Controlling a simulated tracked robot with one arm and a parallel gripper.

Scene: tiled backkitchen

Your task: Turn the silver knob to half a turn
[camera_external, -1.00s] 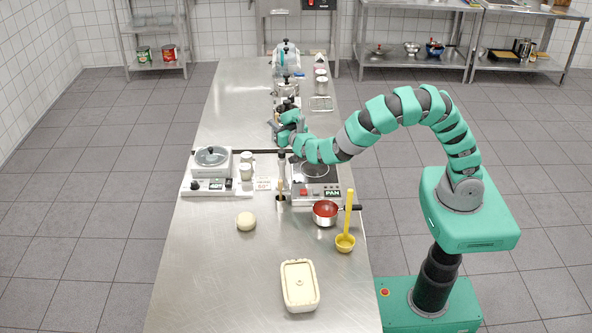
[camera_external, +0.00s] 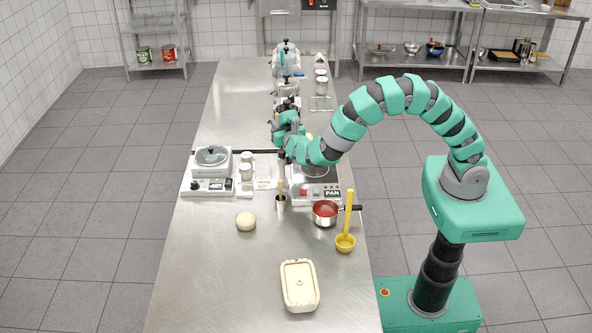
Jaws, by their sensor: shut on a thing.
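My gripper (camera_external: 278,131) is at the far end of my arm, over the middle of the steel counter, behind the hotplate with the PAN label. It is small in the picture and partly covered by my own wrist. It is shut on what seems to be the silver knob, beside a dark-topped appliance (camera_external: 287,104). The knob itself is hidden by the gripper and wrist, so I cannot see its angle or any mark on it.
The hotplate (camera_external: 329,184) and a red-filled saucepan (camera_external: 325,221) stand below my arm. A white cooker (camera_external: 208,186) with a lidded pot is at left. The front left counter is clear.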

